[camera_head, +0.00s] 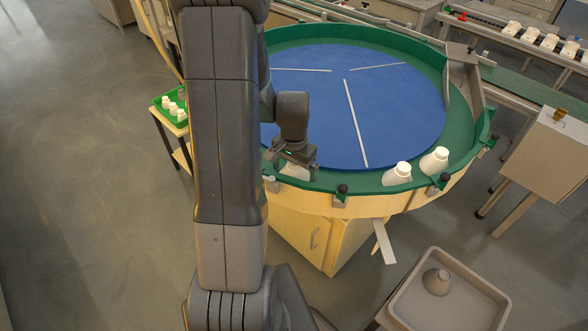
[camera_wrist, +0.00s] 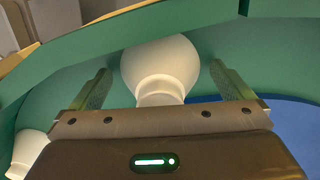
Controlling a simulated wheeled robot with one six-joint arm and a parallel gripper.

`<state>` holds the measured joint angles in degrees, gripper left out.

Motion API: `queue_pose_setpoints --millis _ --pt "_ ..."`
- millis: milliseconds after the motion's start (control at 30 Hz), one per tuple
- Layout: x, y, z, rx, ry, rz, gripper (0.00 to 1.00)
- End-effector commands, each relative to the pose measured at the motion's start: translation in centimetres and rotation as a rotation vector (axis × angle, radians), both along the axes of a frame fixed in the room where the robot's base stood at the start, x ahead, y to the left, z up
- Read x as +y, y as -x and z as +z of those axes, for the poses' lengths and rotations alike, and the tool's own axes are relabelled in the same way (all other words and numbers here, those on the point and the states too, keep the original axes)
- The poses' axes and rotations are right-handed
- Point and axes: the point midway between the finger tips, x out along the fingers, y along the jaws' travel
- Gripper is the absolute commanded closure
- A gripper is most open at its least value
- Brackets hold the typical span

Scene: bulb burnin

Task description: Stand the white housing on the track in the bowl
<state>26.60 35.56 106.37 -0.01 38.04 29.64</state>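A white housing (camera_wrist: 160,68) with a round body and narrower neck is between the two fingers of my gripper (camera_wrist: 160,90) in the wrist view. The fingers are apart, with a gap on each side of it. In the head view my gripper (camera_head: 293,162) is at the near left rim of the bowl (camera_head: 330,205), and only a pale part of that housing (camera_head: 295,173) shows below it. I cannot tell whether it rests upright on the green track. Two more white housings, left (camera_head: 397,174) and right (camera_head: 434,161), stand on the track at the near right.
The blue disc (camera_head: 410,105) fills the bowl's middle and is clear. Another housing (camera_wrist: 28,152) shows at the wrist view's lower left. A grey tray (camera_head: 470,316) holds one grey housing (camera_head: 437,282). A green tray (camera_head: 163,104) with white pieces stands left. A metal guide crosses the right rim.

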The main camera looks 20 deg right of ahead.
Motion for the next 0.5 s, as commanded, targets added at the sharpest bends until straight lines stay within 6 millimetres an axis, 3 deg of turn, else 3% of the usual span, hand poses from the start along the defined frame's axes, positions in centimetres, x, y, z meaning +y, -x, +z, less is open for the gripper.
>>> queue_pose_setpoints --millis 267,500 --pt "0.0 -0.1 1.1 -0.003 0.001 0.0 0.0" --pt "-0.1 -0.1 5.5 -0.006 0.003 0.0 0.0"
